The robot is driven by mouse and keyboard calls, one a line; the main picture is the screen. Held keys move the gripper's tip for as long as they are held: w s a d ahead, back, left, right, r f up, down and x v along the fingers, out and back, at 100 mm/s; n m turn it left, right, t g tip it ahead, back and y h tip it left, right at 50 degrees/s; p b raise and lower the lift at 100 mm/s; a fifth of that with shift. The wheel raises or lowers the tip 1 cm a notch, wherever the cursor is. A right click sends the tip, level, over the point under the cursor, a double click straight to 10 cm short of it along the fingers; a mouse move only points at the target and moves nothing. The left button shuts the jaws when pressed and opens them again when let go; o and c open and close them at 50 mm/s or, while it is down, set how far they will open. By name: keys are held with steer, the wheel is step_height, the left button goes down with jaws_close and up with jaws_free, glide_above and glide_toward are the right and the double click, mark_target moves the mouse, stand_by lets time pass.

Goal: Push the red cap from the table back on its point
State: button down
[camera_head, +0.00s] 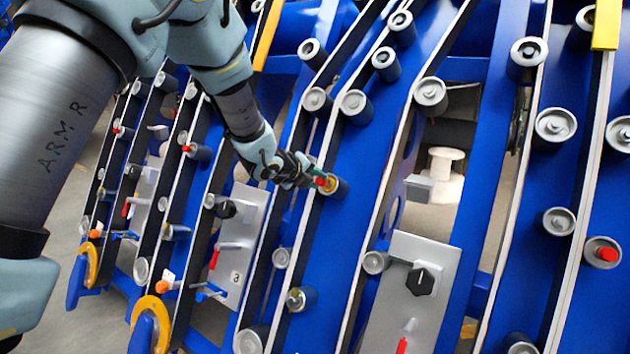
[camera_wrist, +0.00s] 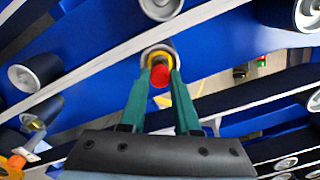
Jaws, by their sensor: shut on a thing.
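The red cap (camera_head: 321,181) is between the fingertips of my gripper (camera_head: 314,175), right at the end of a grey roller (camera_head: 341,188) that shows a yellow ring (camera_head: 331,186). In the wrist view the cap (camera_wrist: 160,77) sits between the two green fingers of my gripper (camera_wrist: 160,70), which are closed in on its sides. The yellow ring (camera_wrist: 159,58) and the roller's end show just behind the cap, in line with it. I cannot tell whether the cap is fully seated, as the contact is hidden.
Blue chassis rails with many grey rollers surround the gripper. Another red cap (camera_head: 606,254) sits on a roller at the right. A grey panel (camera_head: 418,285) with a black knob (camera_head: 420,281) is below right. A bare-tipped roller (camera_head: 296,300) is below.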

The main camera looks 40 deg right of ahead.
steer(key=shift+x, duration=0.9)
steer(key=c, duration=0.6)
jaws_free()
steer(key=shift+o, duration=0.2)
steer(key=b+v, duration=0.2)
steer(key=v, duration=0.9)
